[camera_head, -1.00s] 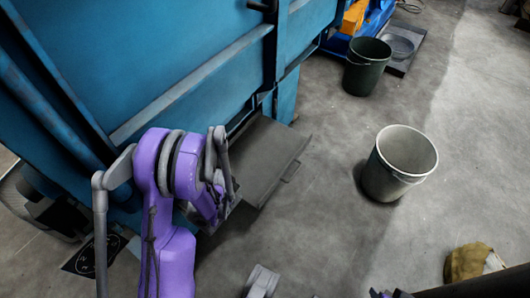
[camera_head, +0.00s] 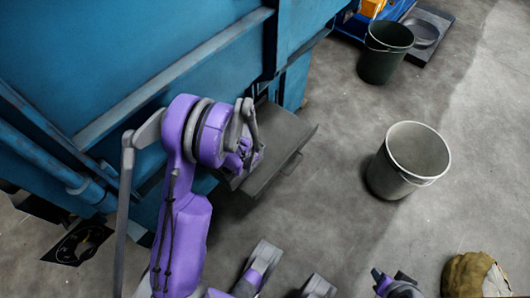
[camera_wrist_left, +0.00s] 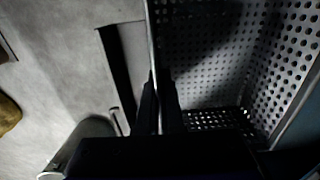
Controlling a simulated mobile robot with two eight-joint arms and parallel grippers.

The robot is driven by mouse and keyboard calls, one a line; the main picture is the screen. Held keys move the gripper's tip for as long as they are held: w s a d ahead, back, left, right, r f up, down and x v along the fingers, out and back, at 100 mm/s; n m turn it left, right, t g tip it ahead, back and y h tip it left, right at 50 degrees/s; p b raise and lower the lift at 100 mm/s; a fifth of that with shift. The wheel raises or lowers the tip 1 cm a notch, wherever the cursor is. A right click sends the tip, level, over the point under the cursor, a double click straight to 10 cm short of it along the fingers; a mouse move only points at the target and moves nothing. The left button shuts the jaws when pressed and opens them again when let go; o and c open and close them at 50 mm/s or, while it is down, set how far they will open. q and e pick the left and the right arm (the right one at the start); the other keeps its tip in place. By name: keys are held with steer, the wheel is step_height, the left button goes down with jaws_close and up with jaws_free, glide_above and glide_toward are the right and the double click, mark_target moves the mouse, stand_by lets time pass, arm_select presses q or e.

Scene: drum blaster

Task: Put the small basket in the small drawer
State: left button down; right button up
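The small basket, a metal basket with perforated walls (camera_wrist_left: 205,60), fills the right half of the left wrist view. My left gripper (camera_wrist_left: 158,92) has its dark fingers closed on the basket's near rim. In the head view this gripper is mostly hidden behind my purple left arm. Only a little grey of the basket shows below it there. The small drawer (camera_head: 282,138) is a grey piece with a handle, sticking out low from the blue machine, just right of my left gripper. My right gripper (camera_head: 381,277) seems to show only partly at the bottom edge; its fingers are unclear.
The blue machine (camera_head: 190,50) stands close behind and left of my left arm. A pale bucket (camera_head: 410,160) and a dark green bucket (camera_head: 385,52) stand on the floor to the right. A tan sack (camera_head: 470,275) lies at bottom right. Floor between drawer and pale bucket is clear.

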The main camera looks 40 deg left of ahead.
arm_select(q)
steer(key=w, duration=0.6)
steer(key=w+b, duration=0.1)
steer(key=w, duration=0.2)
steer(key=shift+w+d, duration=0.35)
steer(key=shift+w+f+b, duration=0.2)
steer(key=shift+f+b, duration=0.5)
steer(key=shift+f, duration=1)
steer(key=shift+f, duration=0.2)
steer(key=c, duration=1.1)
jaws_free()
steer(key=shift+o, duration=0.2)
steer(key=shift+r, duration=0.1)
